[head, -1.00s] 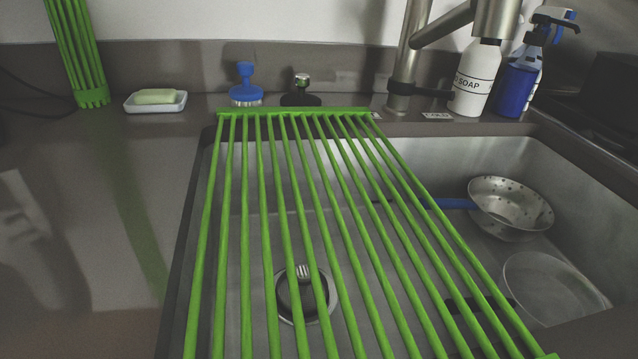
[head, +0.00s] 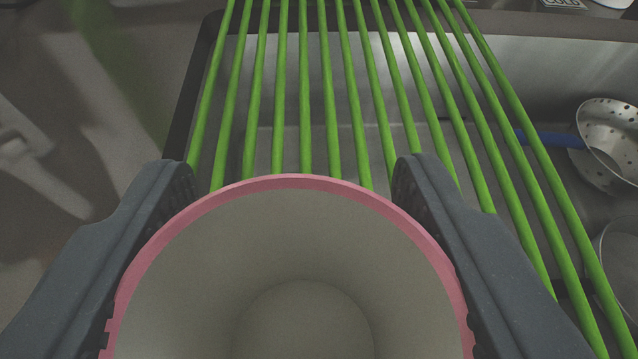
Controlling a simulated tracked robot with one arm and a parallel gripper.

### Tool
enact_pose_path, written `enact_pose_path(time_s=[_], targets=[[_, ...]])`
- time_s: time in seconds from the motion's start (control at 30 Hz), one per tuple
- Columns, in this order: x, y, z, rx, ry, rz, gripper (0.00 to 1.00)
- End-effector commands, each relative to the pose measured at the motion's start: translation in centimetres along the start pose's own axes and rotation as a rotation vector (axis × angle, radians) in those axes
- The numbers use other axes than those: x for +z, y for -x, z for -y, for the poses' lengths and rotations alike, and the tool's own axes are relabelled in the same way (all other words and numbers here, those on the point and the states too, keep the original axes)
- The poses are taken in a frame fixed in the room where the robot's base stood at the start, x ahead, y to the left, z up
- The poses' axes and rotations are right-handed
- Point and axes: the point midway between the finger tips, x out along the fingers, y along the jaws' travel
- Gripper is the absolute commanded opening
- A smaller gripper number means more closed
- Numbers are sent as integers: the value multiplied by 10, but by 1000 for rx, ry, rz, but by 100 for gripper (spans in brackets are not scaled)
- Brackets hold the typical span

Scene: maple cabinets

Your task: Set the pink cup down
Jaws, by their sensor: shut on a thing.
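The pink cup (head: 292,184) fills the bottom middle of the head view, its pink rim up and its pale inside empty. My gripper (head: 295,175) is shut on the cup, with one dark finger against each side of it. The cup is in front of the green drying rack (head: 304,90), whose bars run across the sink. The cup's base and outer wall are hidden, so I cannot tell whether it touches the rack.
The steel sink (head: 540,75) lies under and right of the rack. A perforated strainer (head: 608,125) with a blue handle and a clear round bowl (head: 618,250) are in it at the right.

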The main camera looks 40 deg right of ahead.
Motion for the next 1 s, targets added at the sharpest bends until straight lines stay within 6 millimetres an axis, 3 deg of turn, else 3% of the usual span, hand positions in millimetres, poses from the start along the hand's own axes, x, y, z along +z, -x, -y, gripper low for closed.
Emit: enact_pose_path(time_s=[0.33,0.67,0.7,0.77,1.0], targets=[[33,-14,0,0,2,5,25],[34,-14,0,-1,1,2,25],[34,-14,0,-1,1,2,60],[34,-14,0,-1,1,2,74],[34,-14,2,-2,1,2,74]])
